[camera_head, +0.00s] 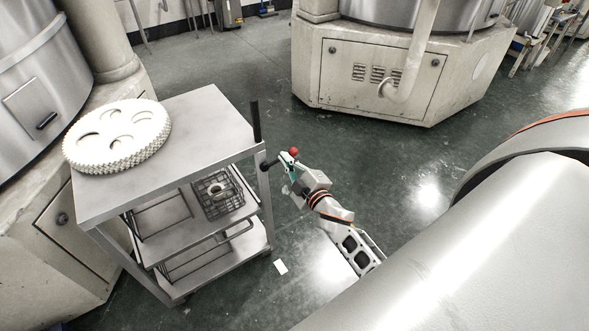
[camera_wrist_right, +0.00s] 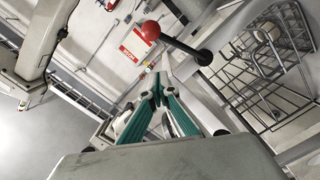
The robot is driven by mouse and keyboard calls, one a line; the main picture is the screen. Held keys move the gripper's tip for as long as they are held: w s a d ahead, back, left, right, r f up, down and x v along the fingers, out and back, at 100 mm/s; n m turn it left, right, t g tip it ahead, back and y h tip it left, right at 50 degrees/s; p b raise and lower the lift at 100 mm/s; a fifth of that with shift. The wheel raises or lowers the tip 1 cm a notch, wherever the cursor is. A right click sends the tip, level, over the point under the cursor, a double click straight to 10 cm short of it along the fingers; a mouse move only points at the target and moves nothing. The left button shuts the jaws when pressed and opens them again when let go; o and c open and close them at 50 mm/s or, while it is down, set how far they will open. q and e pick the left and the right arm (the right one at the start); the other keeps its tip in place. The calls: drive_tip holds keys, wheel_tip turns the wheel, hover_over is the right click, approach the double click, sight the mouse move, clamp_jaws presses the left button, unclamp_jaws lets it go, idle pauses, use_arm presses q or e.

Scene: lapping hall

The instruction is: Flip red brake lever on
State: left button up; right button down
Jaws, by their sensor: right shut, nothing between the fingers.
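The brake lever is a dark rod with a red ball knob (camera_head: 293,151) at the right side of the metal cart. In the right wrist view the red knob (camera_wrist_right: 151,30) stands just beyond my fingertips, with its dark rod running down to the right. My right gripper (camera_head: 290,169) is by the knob in the head view. Its teal fingers (camera_wrist_right: 160,78) are shut with nothing between them. I cannot tell whether they touch the lever. My left gripper is not in view.
The cart's top (camera_head: 200,115) carries a stack of toothed discs (camera_head: 118,137). A wire basket (camera_head: 218,195) sits on its shelf. A black upright handle (camera_head: 255,121) rises at its corner. A large machine base (camera_head: 400,75) stands behind; floor between is clear. A white slip (camera_head: 280,267) lies there.

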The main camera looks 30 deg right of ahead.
drive_tip(key=shift+w+d+f+b, duration=0.2)
drive_tip(key=shift+w+d+f, duration=0.4)
drive_tip(key=shift+d, duration=0.25)
drive_tip(key=shift+w+d+f+b, duration=0.2)
drive_tip(key=shift+w+d+f, duration=0.4)
drive_tip(key=shift+d, duration=0.25)
drive_tip(key=shift+d+f+m, duration=0.25)
drive_tip(key=shift+f+m, duration=0.05)
drive_tip(key=shift+m, duration=0.2)
wheel_tip(320, 180, down, 9)
drive_tip(key=m+y, duration=0.1)
drive_tip(key=m, duration=0.9)
drive_tip(key=shift+r+m+p, duration=0.2)
drive_tip(key=shift+m+p, duration=0.1)
drive_tip(key=shift+p, duration=0.1)
drive_tip(key=shift+s+f, duration=0.1)
